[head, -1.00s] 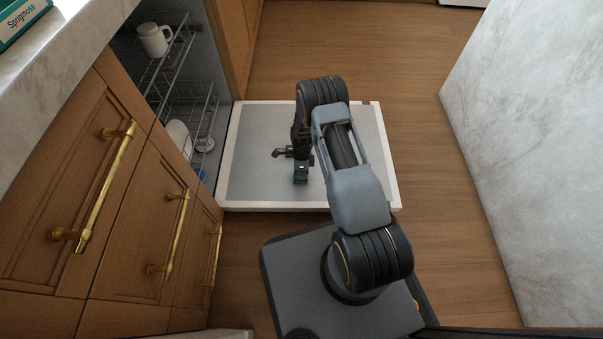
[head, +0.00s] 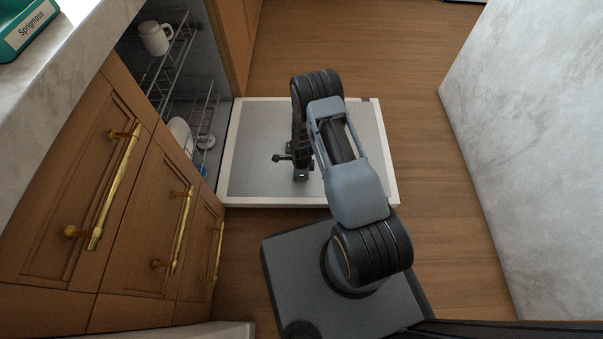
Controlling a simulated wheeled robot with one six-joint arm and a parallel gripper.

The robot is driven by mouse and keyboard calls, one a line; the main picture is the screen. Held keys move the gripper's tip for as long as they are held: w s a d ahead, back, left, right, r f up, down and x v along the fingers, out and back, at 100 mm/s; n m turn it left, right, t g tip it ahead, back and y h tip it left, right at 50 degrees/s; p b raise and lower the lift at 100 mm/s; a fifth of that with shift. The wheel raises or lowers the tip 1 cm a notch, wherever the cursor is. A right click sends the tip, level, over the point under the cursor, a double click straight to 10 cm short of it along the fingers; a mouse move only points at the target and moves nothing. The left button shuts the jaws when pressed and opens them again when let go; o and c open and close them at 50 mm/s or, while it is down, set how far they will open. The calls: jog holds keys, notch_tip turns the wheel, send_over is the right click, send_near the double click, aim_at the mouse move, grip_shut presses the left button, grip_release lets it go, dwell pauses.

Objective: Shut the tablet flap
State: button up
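The dishwasher door (head: 255,130) lies folded down flat, with its grey inner panel facing up inside a pale rim. My gripper (head: 283,158) is over the middle of this panel, small and dark, below the end of my arm. I cannot tell whether its fingers are open or shut. A small dark and metallic piece (head: 300,176) shows just below my gripper; I cannot tell whether it is part of the tablet compartment or of my gripper. The tablet flap itself cannot be made out and may be hidden by my arm.
Dishwasher racks (head: 170,75) on the left hold a white mug (head: 154,38) and a white plate (head: 180,135). Wooden drawers with brass handles (head: 115,190) line the left. A marble island side (head: 530,130) stands right. Wooden floor (head: 435,170) is free between.

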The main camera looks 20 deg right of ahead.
jog(key=shift+r, duration=0.1)
notch_tip(320, 180, up, 14)
jog(key=p, duration=0.5)
jog(key=shift+f, duration=0.2)
dwell(0.5)
notch_tip(320, 180, up, 35)
jog(key=n+t+p, duration=0.2)
jog(key=n+p, duration=0.7)
jog(key=p, duration=0.6)
jog(key=s+r+n+p, duration=0.4)
jog(key=s+r+p, duration=0.1)
jog(key=r, duration=0.6)
jog(key=s+r+n+t+p, duration=0.1)
jog(key=s+r+n+p, duration=0.3)
jog(key=r, duration=0.6)
jog(key=s+r+n+p, duration=0.4)
jog(key=s+r+p, duration=0.3)
jog(key=r, duration=0.4)
jog(key=shift+a+r+n+t, duration=0.25)
jog(key=shift+r+n+t, duration=0.05)
jog(key=shift+r+n, duration=0.1)
jog(key=shift+s+f, duration=0.1)
